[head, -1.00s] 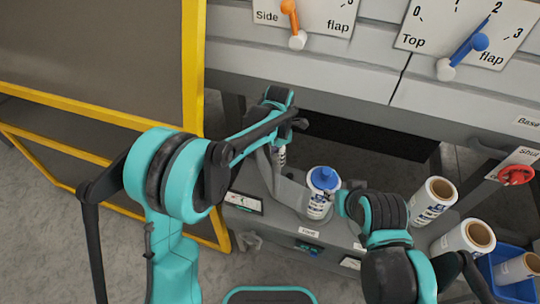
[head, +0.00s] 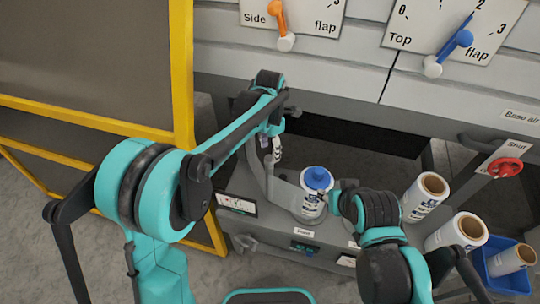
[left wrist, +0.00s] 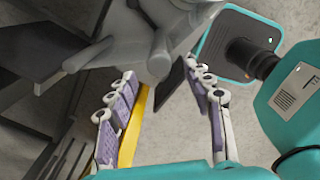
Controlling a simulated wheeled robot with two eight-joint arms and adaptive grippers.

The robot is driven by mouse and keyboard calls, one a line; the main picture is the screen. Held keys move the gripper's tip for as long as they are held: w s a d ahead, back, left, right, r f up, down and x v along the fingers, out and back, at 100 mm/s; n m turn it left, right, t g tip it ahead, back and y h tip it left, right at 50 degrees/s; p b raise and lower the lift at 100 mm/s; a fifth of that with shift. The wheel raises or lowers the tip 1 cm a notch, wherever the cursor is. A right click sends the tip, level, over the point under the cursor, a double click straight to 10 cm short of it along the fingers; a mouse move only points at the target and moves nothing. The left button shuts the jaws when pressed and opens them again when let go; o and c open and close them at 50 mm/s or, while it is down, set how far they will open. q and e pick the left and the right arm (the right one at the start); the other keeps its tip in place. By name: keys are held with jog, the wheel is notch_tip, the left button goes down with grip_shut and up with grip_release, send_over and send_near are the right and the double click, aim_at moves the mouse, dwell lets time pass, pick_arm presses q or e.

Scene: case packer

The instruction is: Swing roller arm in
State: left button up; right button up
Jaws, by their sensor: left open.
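A grey curved arm (head: 256,166), which looks like the roller arm, reaches down beside the white roll with a blue cap (head: 314,196) on the machine's low shelf. My left gripper (head: 272,150) is at this arm's upper part, partly hidden by my own wrist. In the left wrist view my left gripper (left wrist: 162,82) is open, with a grey machine part (left wrist: 158,58) just ahead of its fingertips. Whether they touch cannot be told. My right arm ends close to the right of the capped roll; its fingers are hidden.
White rolls (head: 425,198) stand at the right, near a blue bin (head: 511,282). A red knob (head: 505,167) is at the right edge. Side and top flap dials (head: 455,40) are above. A yellow-framed panel (head: 182,75) stands close at the left.

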pick_arm(q)
notch_tip(320, 180, up, 7)
dwell(0.3)
jog(key=s+a+r+m+t, duration=0.4)
jog(key=s+a+m, duration=0.6)
jog(key=a+m, duration=0.25)
jog(key=s+a+f+m+t, duration=0.3)
jog(key=s+a+f+m, duration=0.2)
jog(key=s+m, duration=0.5)
jog(key=a+m, duration=0.1)
jog(key=a, duration=0.1)
jog(key=shift+s+a+f+b, duration=0.15)
jog(key=shift+a+f+b, duration=0.15)
jog(key=shift+a+f, duration=0.1)
jog(key=shift+d, duration=0.1)
